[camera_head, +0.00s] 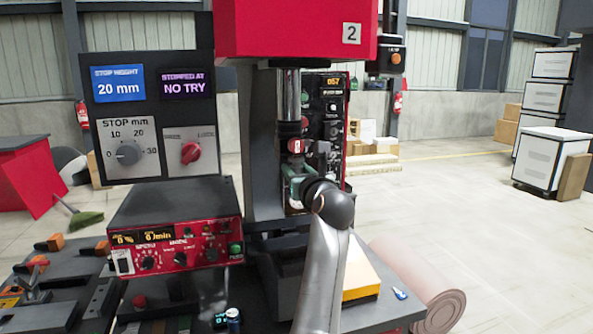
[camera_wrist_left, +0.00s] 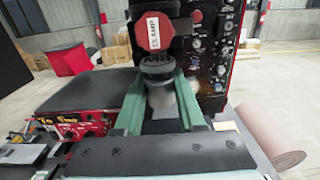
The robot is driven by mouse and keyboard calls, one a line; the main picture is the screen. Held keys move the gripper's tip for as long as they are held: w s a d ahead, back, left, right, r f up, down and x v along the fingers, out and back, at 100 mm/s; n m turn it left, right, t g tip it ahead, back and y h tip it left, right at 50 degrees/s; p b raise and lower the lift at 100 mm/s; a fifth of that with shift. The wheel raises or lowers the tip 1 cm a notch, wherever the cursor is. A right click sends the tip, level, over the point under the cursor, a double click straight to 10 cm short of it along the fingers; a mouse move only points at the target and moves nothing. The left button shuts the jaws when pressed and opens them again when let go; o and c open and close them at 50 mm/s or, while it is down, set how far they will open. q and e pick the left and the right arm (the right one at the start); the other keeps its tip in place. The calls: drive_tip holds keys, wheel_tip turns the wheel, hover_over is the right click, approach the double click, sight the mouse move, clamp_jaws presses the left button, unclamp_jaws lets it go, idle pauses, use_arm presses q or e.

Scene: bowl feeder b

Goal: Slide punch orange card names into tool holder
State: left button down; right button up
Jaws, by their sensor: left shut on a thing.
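My left gripper (camera_head: 296,186) reaches under the red press head, its green fingers partly hidden by my wrist. In the left wrist view the fingers (camera_wrist_left: 160,98) are shut on a grey cylindrical punch (camera_wrist_left: 163,104). The punch stands roughly upright, with a dark ribbed collar (camera_wrist_left: 157,66) at its top. The tool holder (camera_head: 290,130) is the dark part at the ram's lower end. Its red clamp knob (camera_head: 296,146) also shows in the left wrist view (camera_wrist_left: 153,33), just above the collar. I cannot tell whether punch and holder touch. No readable orange card shows. My right gripper is out of view.
A red control box (camera_head: 178,248) stands left of the press. A dark display panel (camera_head: 150,110) reads 20 mm and NO TRY. A black control panel (camera_head: 331,120) stands close behind the holder.

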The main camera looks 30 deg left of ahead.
use_arm(q)
drive_tip(key=shift+p+x, duration=0.45)
drive_tip(key=shift+x, duration=2.3)
drive_tip(key=shift+c, duration=2.4)
unclamp_jaws()
drive_tip(key=shift+o, duration=0.3)
drive_tip(key=shift+d+f, duration=0.1)
